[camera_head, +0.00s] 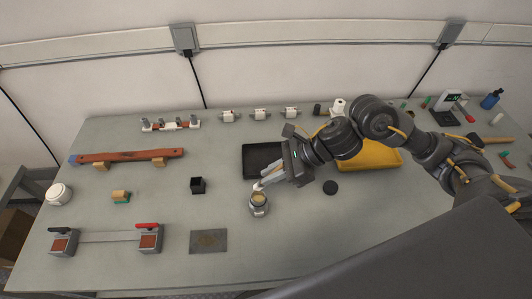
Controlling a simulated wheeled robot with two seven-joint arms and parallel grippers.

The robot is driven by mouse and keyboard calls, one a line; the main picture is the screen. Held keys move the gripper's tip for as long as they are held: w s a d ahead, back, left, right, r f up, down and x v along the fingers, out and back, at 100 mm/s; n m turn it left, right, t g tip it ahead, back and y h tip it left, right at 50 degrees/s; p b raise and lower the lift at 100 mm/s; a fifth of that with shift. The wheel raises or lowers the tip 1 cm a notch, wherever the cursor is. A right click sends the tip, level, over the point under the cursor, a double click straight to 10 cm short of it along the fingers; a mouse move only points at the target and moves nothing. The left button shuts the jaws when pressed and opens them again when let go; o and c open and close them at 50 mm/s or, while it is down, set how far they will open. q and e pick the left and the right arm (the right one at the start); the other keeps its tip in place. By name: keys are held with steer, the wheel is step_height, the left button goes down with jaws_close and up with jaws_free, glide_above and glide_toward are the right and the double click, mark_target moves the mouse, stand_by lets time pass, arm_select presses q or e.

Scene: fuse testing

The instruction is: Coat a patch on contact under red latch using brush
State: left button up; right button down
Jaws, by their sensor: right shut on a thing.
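The red latch (147,226) sits on the right block of a two-block fixture at the front left of the table. The brown contact (149,239) shows just below it on that block. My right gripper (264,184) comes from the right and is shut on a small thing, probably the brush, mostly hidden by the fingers. The fingertips are just above a small open jar (258,209) with tan contents. I cannot tell whether the brush tip is inside the jar. My left gripper is not in view.
A black latch (60,230) is on the fixture's left block. A flat grey-brown plate (208,241) lies between fixture and jar. A black box (198,186), black tray (257,153), yellow tray (378,153) and round black lid (330,187) stand nearby.

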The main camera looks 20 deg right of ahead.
steer(key=shift+w+f, duration=0.1)
steer(key=shift+s+a+f+b, duration=0.1)
steer(key=shift+s+f+b, duration=0.1)
steer(key=shift+f+b, duration=1.35)
steer(key=shift+f, duration=1.4)
steer(key=shift+w, duration=0.1)
steer(key=shift+f+b, duration=0.45)
steer(key=shift+b, duration=0.1)
steer(key=shift+f+b, duration=0.15)
steer(key=shift+b, duration=0.25)
stand_by(0.7)
steer(key=shift+r+p, duration=2)
steer(key=shift+r, duration=1.65)
